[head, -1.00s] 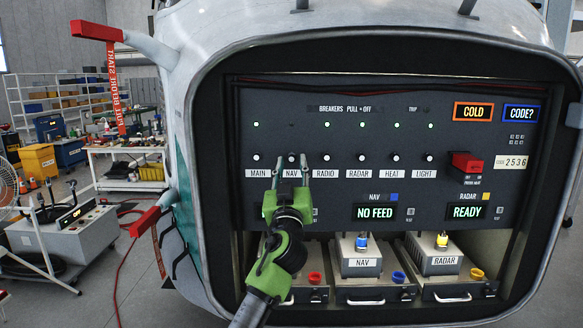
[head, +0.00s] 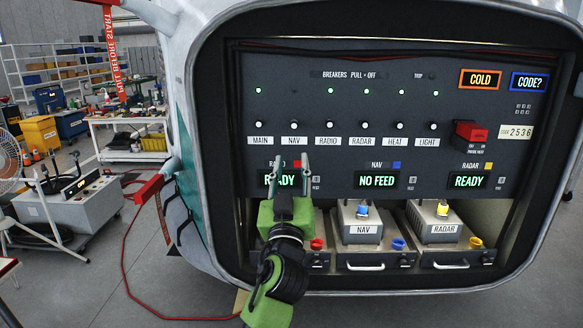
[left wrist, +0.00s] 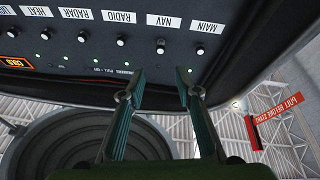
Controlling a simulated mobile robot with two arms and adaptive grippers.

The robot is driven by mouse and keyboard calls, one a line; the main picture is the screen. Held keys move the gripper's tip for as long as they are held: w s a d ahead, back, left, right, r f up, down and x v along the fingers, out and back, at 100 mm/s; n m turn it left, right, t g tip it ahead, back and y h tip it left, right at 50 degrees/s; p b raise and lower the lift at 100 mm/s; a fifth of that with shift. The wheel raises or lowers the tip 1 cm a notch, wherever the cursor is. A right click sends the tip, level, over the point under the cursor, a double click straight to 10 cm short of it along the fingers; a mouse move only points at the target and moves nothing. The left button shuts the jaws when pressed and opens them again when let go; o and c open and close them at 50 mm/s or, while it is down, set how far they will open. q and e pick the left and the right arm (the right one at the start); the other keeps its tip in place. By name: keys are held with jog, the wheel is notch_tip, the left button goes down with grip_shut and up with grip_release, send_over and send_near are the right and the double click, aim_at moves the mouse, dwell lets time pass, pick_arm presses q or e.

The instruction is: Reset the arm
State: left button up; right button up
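My left gripper (head: 290,166) is in front of the breaker panel (head: 310,108), below the MAIN and NAV labels and over the radio display (head: 284,180), which reads READY. Its two fingers are apart with nothing between them; the left wrist view also shows the gripper (left wrist: 158,84) open and empty. The breaker row holds several white-tipped knobs, including the NAV knob (head: 294,126) and MAIN knob (head: 260,126). The nav display (head: 377,180) reads NO FEED, and the radar display (head: 469,180) reads READY. My right gripper is in neither view.
Below the panel sit the NAV box (head: 362,229) and RADAR box (head: 444,227) on drawers. A red guarded switch (head: 470,132) is at the panel's right. A red hose (head: 128,262) lies on the floor at left. A cart with levers (head: 75,210) stands at far left.

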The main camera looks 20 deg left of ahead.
pick_arm(q)
jog(key=shift+f, duration=0.15)
notch_tip(320, 180, down, 42)
jog(key=d+m+g+h+b, duration=0.3)
jog(key=m+g+h, duration=0.15)
jog(key=g, duration=0.25)
jog(key=s+f+m+g, duration=0.15)
jog(key=s+f, duration=0.25)
jog(key=f, duration=0.5)
jog(key=s+f+g, duration=0.2)
jog(key=s+f, duration=0.2)
jog(key=f, duration=0.5)
jog(key=s+a+f+m+g+h+b, duration=0.1)
jog(key=s+f+g, duration=0.2)
jog(key=s+f, duration=0.8)
jog(key=s+a+f+g+b, duration=0.1)
jog(key=s+a+f+g, duration=0.1)
jog(key=s+f, duration=0.95)
jog(key=s+a+f+g, duration=0.1)
jog(key=s+f, duration=0.2)
jog(key=s, duration=0.7)
jog(key=s+a+f+g+b, duration=0.1)
jog(key=s+f, duration=0.3)
jog(key=s, duration=0.5)
jog(key=s+a+f+g+b, duration=0.1)
jog(key=s+f+g, duration=0.2)
jog(key=s, duration=0.7)
jog(key=shift+s+a+f, duration=0.15)
jog(key=shift+s+f, duration=0.15)
jog(key=shift+f, duration=0.35)
